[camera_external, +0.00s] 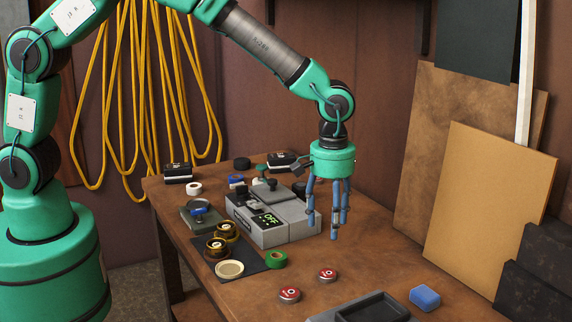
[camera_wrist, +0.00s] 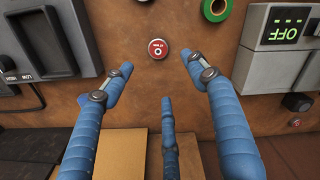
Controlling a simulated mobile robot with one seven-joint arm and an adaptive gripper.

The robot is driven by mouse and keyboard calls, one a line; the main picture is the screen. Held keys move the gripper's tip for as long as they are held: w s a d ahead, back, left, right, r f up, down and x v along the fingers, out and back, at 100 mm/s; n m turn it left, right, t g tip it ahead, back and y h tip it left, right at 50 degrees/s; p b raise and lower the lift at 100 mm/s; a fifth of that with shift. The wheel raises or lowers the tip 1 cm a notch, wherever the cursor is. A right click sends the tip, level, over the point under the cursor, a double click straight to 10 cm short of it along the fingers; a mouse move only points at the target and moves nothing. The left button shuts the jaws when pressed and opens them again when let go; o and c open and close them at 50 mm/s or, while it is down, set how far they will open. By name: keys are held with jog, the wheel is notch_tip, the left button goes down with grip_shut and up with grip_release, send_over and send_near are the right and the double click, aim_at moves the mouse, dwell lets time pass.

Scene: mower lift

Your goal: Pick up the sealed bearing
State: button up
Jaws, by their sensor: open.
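Two red-rimmed discs with dark or metallic centres, which look like the sealed bearings, lie flat on the brown workbench. The nearer disc (camera_external: 290,295) is at the front, and the farther disc (camera_external: 327,275) lies a little behind and right of it. One red disc (camera_wrist: 158,49) shows in the wrist view, ahead of and between the two side fingertips, untouched. My three-fingered gripper (camera_external: 328,226) is open and empty, pointing down above the bench beside the grey machine. In the wrist view my gripper (camera_wrist: 157,74) has its blue fingers spread.
The grey machine (camera_external: 270,238) with an OFF display stands left of my gripper. A green tape roll (camera_external: 276,260) and a dark mat with brass rings (camera_external: 217,247) are nearby. A grey tray (camera_external: 372,308) and blue block (camera_external: 424,298) lie front right. Boards (camera_external: 490,200) lean at right.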

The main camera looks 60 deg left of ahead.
jog(key=b, duration=0.1)
send_over(328, 273)
jog(key=shift+a+f, duration=0.15)
jog(key=shift+f, duration=2)
jog(key=shift+a+f, duration=0.1)
jog(key=shift+f, duration=2)
jog(key=shift+f, duration=0.1)
jog(key=shift+d+f+b, duration=0.2)
jog(key=shift+f+b, duration=0.4)
jog(key=shift+f, duration=1.9)
jog(key=c, duration=1.3)
jog(key=shift+r, duration=0.15)
